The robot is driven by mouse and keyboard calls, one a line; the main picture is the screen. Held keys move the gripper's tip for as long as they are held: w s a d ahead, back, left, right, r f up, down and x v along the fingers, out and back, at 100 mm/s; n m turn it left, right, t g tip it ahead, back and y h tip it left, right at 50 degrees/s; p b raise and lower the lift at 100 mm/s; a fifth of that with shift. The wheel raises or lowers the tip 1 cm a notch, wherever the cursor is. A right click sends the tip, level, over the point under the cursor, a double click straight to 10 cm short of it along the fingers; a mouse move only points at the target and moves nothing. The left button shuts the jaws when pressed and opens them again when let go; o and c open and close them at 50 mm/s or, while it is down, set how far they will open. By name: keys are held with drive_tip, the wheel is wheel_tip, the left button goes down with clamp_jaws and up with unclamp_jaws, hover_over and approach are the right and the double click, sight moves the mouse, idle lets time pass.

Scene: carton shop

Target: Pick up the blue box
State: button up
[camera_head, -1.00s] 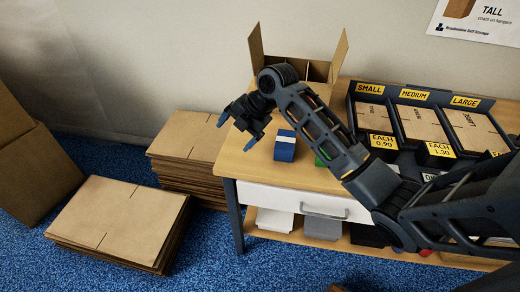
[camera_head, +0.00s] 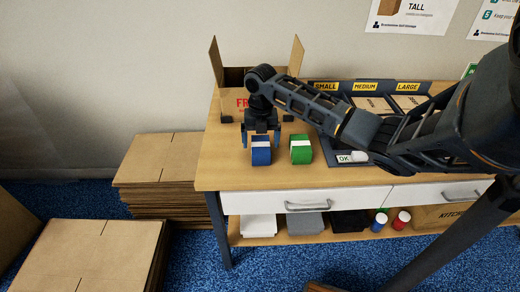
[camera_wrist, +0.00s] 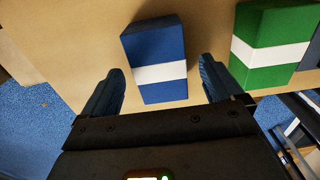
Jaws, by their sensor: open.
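The blue box (camera_head: 261,155) with a white band stands on the wooden table near its front left edge. In the wrist view the blue box (camera_wrist: 155,50) lies ahead of and between my two fingers, with gaps at both sides. My gripper (camera_head: 261,138) is open, points down and is just above or behind the box in the head view; its fingertips (camera_wrist: 162,82) flank the near part of the box in the wrist view. I cannot tell the exact height of the fingers over the table.
A green box (camera_head: 301,150) with a white band stands close to the right. An open carton (camera_head: 230,101) is behind my gripper. A dark tray with size labels (camera_head: 365,87) is at the back right. Flat cardboard stacks (camera_head: 150,160) stand left of the table.

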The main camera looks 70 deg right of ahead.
drive_tip(key=shift+f, duration=1.3)
drive_tip(key=shift+c, duration=0.3)
drive_tip(key=c, duration=1)
drive_tip(key=shift+r, duration=0.15)
drive_tip(key=shift+c, duration=0.2)
